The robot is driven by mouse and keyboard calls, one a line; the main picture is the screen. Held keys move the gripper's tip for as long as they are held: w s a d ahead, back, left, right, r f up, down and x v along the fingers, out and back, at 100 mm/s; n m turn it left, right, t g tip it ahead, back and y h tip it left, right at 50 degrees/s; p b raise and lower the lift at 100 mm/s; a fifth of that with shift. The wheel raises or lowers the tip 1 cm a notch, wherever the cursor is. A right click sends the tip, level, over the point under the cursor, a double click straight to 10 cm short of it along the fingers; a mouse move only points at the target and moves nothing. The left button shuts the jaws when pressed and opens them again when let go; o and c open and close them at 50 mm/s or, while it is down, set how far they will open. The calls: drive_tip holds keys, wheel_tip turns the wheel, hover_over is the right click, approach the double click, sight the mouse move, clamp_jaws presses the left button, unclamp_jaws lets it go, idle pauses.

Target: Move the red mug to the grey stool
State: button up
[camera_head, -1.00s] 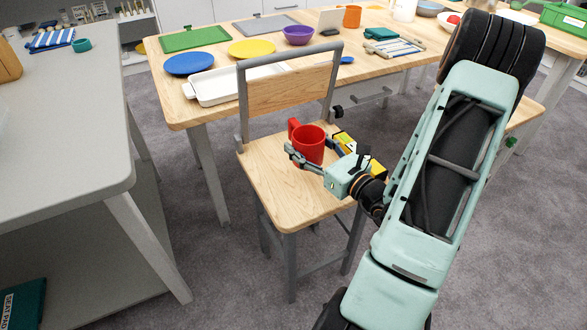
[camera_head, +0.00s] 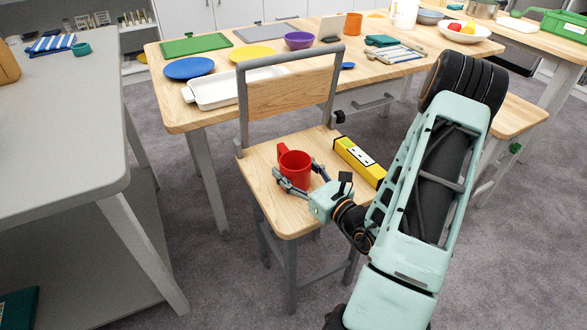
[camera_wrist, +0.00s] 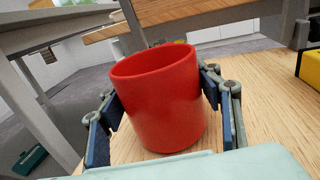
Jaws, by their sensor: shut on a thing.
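The red mug (camera_head: 295,168) is upright over the left part of the wooden seat of a grey-framed chair (camera_head: 262,184). I cannot tell whether its base touches the seat. My gripper (camera_head: 301,175) is shut on the mug, with a finger on either side. In the wrist view the mug (camera_wrist: 160,100) fills the space between the dark blue finger pads, and its handle is hidden there. A seat with grey legs and no visible backrest, perhaps the grey stool (camera_head: 522,112), stands at the right, partly behind my arm.
A yellow and black block (camera_head: 358,160) lies on the chair seat, right of the mug. The chair's backrest (camera_head: 290,95) rises behind it. A wooden table (camera_head: 178,112) behind holds plates, a white tray (camera_head: 215,92) and bowls. A grey counter (camera_head: 65,130) is at left.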

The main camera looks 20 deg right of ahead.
drive_tip(key=o, duration=1.4)
drive_tip(key=p+v, duration=0.2)
drive_tip(key=v, duration=1)
drive_tip(key=shift+r+p, duration=0.15)
drive_tip(key=shift+p, duration=0.2)
